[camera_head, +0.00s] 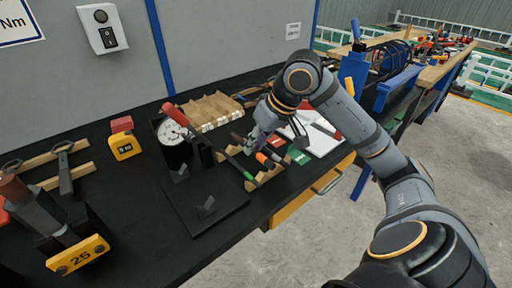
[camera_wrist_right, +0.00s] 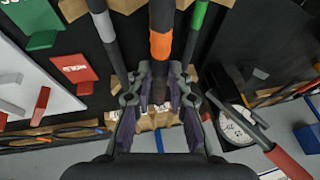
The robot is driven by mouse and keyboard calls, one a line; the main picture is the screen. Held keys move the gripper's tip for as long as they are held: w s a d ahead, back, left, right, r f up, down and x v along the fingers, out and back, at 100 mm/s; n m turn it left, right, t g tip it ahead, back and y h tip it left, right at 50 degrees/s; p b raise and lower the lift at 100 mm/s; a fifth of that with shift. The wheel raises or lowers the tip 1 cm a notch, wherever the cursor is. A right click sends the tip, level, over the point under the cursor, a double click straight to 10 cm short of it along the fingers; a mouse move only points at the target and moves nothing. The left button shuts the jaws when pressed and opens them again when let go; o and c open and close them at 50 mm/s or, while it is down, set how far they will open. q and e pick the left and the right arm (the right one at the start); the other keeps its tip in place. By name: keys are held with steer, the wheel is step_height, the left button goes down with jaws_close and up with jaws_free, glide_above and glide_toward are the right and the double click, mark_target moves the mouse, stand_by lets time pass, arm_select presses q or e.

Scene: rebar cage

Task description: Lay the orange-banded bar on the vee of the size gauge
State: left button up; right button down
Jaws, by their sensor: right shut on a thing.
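The orange-banded bar (camera_head: 268,160) is dark with an orange band near its near end. My right gripper (camera_head: 256,140) is shut on it from above; in the right wrist view the bar (camera_wrist_right: 160,45) runs between the two fingers (camera_wrist_right: 160,95). It is at the notched wooden rack (camera_head: 268,178); I cannot tell whether it touches the rack. The size gauge has a white dial (camera_head: 171,131) and a black base plate with a small dark vee (camera_head: 205,208), which looks empty. The dial also shows in the right wrist view (camera_wrist_right: 236,127). My left gripper is not in view.
A red-handled lever (camera_head: 174,114) rises near the dial. A yellow tape measure (camera_head: 125,147) and a yellow "25" block (camera_head: 78,255) stand left.

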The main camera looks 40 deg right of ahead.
steer(key=shift+s+d+f, duration=0.1)
steer(key=shift+f, duration=0.9)
steer(key=shift+f, duration=0.2)
steer(key=c, duration=1.3)
jaws_free()
steer(key=shift+o, duration=0.2)
